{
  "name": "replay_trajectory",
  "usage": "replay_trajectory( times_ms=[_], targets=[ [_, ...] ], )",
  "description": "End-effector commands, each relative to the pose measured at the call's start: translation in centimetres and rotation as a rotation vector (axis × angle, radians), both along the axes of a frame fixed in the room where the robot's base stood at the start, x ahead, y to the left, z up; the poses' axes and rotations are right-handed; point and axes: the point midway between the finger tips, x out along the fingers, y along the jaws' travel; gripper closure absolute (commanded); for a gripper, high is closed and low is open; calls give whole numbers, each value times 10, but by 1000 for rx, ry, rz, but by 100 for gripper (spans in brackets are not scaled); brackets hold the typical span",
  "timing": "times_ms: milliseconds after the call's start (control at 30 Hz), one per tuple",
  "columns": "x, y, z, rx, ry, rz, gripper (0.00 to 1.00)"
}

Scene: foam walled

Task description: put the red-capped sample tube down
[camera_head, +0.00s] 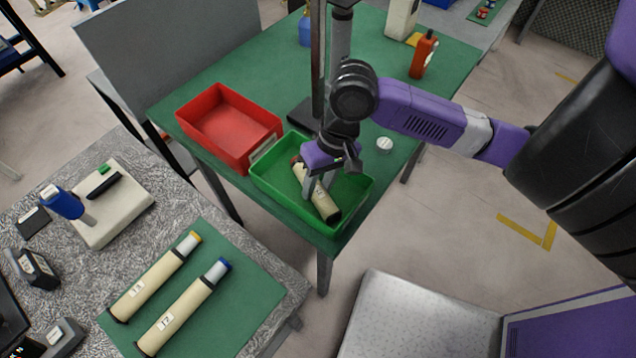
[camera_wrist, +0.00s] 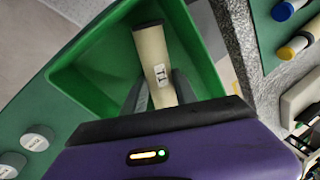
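The sample tube (camera_head: 323,202) is a cream tube with a dark end, lying slantwise within the green bin (camera_head: 277,200). In the wrist view the tube (camera_wrist: 153,52) carries a small white label, and its dark end points away from my gripper. A bit of reddish brown shows at its upper end in the head view; most of the cap is hidden by my gripper. My gripper (camera_head: 318,184) is over the bin with a finger on each side of the tube, seemingly touching it. Whether the tube rests on the bin floor I cannot tell.
A red bin (camera_head: 228,125) adjoins the green one at its left. A metal post (camera_head: 318,60) stands behind. A white round lid (camera_head: 384,144) and an orange bottle (camera_head: 423,55) are to the right. Two tubes, yellow-capped (camera_head: 155,278) and blue-capped (camera_head: 184,307), lie on the nearer bench's mat.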

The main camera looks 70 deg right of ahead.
Motion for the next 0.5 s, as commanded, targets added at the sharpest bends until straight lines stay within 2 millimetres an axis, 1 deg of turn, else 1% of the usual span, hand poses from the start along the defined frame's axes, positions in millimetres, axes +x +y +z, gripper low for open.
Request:
replay_trajectory(
  times_ms=[33, 100, 367, 500],
  targets=[
    [0, 0, 0, 0, 0, 0, 55],
    [0, 0, 0, 0, 1, 0, 45],
    [-1, -1, 1, -1, 3, -2, 45],
    [-1, -2, 8, -2, 1, -2, 45]
  ],
)
